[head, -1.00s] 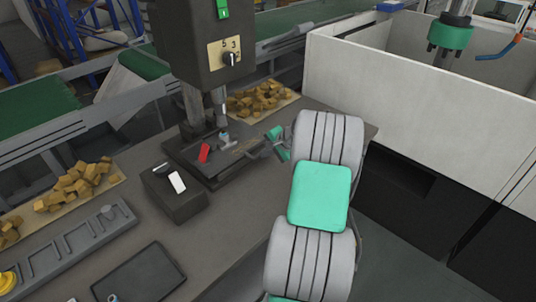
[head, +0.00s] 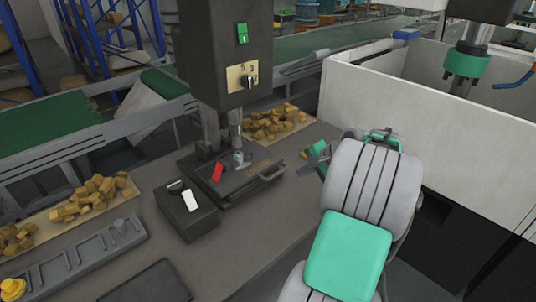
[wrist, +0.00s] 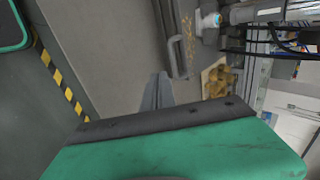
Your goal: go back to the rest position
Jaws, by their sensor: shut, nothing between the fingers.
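My gripper (head: 308,169) is at the right of the bench press, in front of my bent arm. Its grey fingers point left toward the press and are apart from it. In the wrist view, the fingers (wrist: 163,92) are together with nothing between them, above the bare grey bench top. My arm's grey and green links fill the right front of the head view.
Trays of brown pieces lie behind and left. A white-walled tank (head: 425,120) stands at the right. A hazard-striped edge (wrist: 62,80) shows in the wrist view.

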